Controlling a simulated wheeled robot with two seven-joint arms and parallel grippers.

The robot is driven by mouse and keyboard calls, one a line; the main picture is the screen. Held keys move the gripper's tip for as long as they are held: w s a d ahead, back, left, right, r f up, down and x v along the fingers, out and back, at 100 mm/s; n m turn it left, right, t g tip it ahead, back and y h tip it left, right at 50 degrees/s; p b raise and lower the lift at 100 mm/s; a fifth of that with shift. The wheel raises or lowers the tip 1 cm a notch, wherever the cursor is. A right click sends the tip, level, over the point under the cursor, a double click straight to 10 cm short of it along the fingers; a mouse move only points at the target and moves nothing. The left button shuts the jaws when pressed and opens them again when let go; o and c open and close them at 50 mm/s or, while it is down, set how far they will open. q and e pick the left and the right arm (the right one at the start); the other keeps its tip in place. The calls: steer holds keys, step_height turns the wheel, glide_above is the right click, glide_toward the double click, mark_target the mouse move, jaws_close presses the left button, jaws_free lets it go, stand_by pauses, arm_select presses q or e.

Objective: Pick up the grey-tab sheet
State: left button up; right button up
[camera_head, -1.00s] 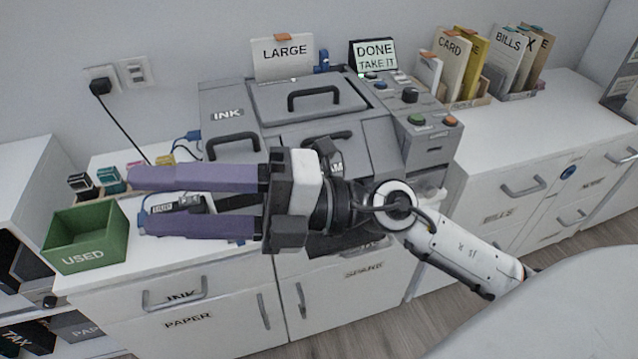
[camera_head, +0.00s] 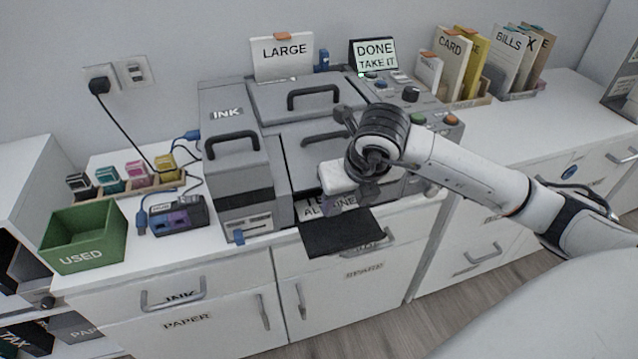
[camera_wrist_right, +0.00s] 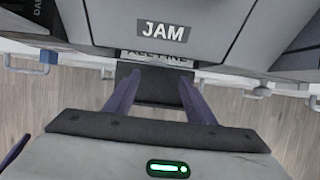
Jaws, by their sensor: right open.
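A white sheet (camera_head: 312,208) with black print lies in the front outlet of the grey printer, above a dark output tray (camera_head: 345,236). Its print shows partly in the right wrist view (camera_wrist_right: 158,56); no grey tab can be made out. My right gripper (camera_head: 352,199) is in front of the outlet, partly hiding the sheet. In the right wrist view its purple fingers (camera_wrist_right: 160,88) are apart, on either side of the dark tray, with the sheet's edge beyond. Nothing is between the fingers. My left gripper is not in view.
The printer's JAM cover (camera_wrist_right: 163,32) overhangs the outlet. A green USED bin (camera_head: 83,238), ink cartridges (camera_head: 135,172) and a small device (camera_head: 178,217) stand at the left. A DONE TAKE IT display (camera_head: 374,55) stands behind. Folders (camera_head: 455,65) stand at the right.

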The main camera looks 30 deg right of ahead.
mark_target(335, 209)
steer(key=x, duration=0.3)
steer(key=w+x, duration=0.1)
steer(key=x, duration=0.1)
steer(key=shift+w+a+f, duration=0.15)
steer(key=shift+w, duration=0.05)
steer(key=shift+c, duration=0.3)
steer(key=c, duration=1.1)
